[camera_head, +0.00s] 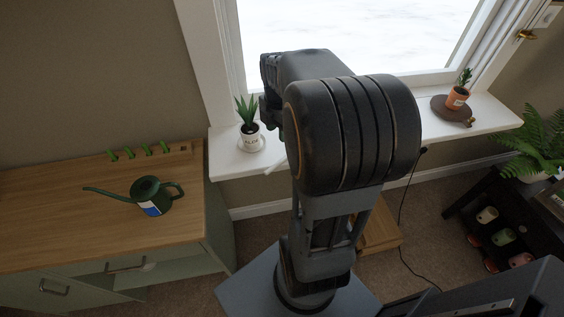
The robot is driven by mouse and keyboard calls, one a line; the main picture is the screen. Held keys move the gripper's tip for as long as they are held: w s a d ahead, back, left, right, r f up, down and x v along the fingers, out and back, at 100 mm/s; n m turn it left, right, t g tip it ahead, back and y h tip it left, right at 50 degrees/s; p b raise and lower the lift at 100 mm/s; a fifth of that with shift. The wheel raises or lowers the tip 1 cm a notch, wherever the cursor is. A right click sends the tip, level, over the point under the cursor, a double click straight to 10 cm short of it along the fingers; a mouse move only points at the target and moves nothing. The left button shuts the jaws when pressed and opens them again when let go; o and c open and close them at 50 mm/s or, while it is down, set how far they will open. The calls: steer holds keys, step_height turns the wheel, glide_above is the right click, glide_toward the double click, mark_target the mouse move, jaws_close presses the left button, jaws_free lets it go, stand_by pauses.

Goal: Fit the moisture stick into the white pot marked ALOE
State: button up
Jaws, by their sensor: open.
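The white pot marked ALOE (250,140) stands upright on the white windowsill, near its left end, with a spiky green aloe in it. My gripper (269,115) shows only as a dark part just right of the aloe, largely hidden behind my arm. It is open, but its fingertips are not clear. A short pale bar (276,164) shows at the sill's front edge, right of the pot; I cannot tell whether it is the moisture stick. I see no stick in the pot.
A green watering can (153,196) stands on the wooden counter (60,235) at left. A dark shelf (480,200) with small pots and a fern (543,145) stands at right.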

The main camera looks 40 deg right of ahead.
glide_above(280, 161)
steer(key=shift+n, duration=0.4)
steer(key=f, duration=0.7)
steer(key=shift+s+f+b, duration=0.2)
steer(key=shift+f+b, duration=0.15)
steer(key=shift+b, duration=0.05)
steer(key=shift+w+f, duration=0.2)
steer(key=shift+f, duration=3.05)
jaws_close()
